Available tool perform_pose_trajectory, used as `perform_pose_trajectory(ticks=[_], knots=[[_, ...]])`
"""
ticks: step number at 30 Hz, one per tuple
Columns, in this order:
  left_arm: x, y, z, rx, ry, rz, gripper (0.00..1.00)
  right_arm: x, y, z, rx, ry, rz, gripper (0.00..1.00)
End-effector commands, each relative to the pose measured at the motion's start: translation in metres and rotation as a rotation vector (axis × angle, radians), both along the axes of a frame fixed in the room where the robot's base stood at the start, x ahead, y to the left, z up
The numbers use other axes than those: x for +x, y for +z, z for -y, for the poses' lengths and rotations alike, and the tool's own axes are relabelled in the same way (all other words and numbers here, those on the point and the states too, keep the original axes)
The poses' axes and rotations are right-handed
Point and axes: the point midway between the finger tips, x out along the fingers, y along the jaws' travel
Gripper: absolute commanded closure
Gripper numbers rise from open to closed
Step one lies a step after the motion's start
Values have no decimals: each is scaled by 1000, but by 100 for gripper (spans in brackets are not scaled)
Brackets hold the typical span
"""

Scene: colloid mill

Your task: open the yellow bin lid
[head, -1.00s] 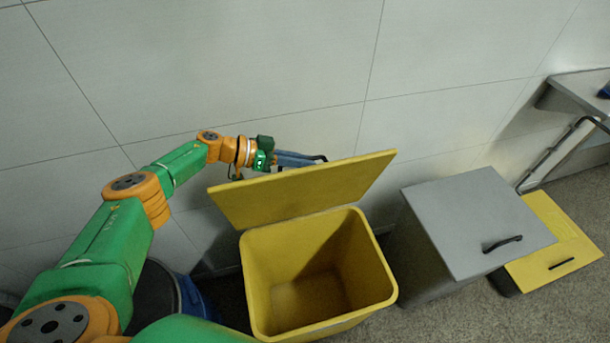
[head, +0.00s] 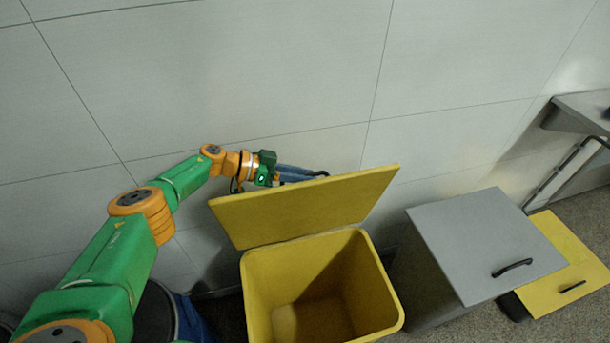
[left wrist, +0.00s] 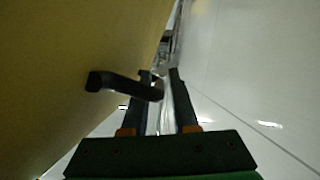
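The yellow bin (head: 375,290) stands with its top uncovered, and its inside looks empty. Its yellow lid (head: 305,208) is raised, tilted up along the bin's wall side. My left gripper (head: 305,174) is behind the lid, between it and the wall. In the left wrist view the lid (left wrist: 70,70) fills the left side, and its black handle (left wrist: 115,82) reaches across the left finger. My left gripper (left wrist: 161,78) has its fingers apart there, with the handle's end in the gap and clear of the right finger. My right gripper is not in view.
A grey bin with a closed grey lid (head: 485,243) stands to the right. Beyond it is another yellow lid (head: 572,265). A blue bin (head: 190,318) is at the lower left, under my left arm. The tiled wall (head: 250,70) is close behind the lid.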

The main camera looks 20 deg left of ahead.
Motion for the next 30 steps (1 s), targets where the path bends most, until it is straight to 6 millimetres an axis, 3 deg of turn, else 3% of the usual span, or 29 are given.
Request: perform_pose_trajectory(ticks=[12,25,30], knots=[[-30,25,-56,2,2,0,73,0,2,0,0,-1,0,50],[-31,27,-57,0,0,-1,73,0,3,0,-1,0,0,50],[-30,56,-57,0,0,-1,73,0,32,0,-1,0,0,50]])
